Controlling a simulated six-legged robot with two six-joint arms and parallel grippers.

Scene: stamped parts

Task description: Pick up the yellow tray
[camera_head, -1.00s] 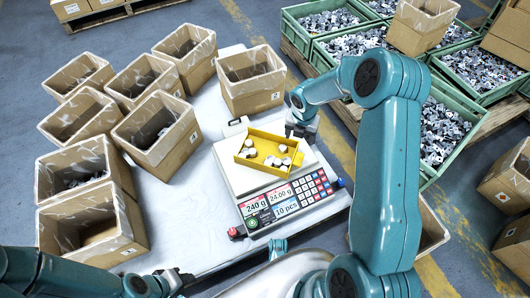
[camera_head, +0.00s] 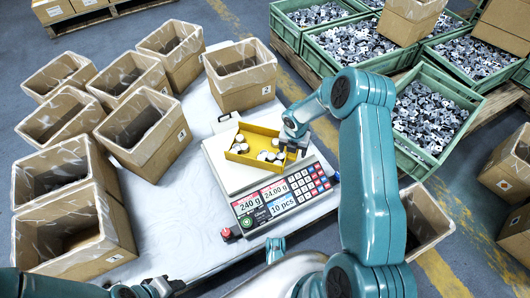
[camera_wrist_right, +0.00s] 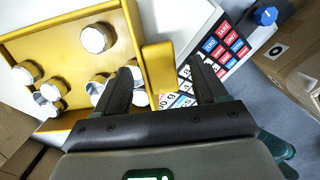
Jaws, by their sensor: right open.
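The yellow tray (camera_head: 243,157) sits on the scale (camera_head: 230,178) and holds several round metal parts (camera_head: 268,156). My right gripper (camera_head: 293,145) is at the tray's right end. In the right wrist view, my right gripper (camera_wrist_right: 163,84) is open, with the yellow tray's tab (camera_wrist_right: 158,66) between its two fingers, not visibly clamped. The tray (camera_wrist_right: 72,45) fills the upper left there. My left gripper (camera_head: 160,287) is at the bottom left of the head view, away from the tray; its jaw opening is too small to tell.
Several lined cardboard boxes (camera_head: 148,140) stand left of and behind the scale on the white table (camera_head: 190,215). Green crates (camera_head: 425,110) full of stamped parts are on the right. Another box (camera_head: 425,220) stands right of my right arm.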

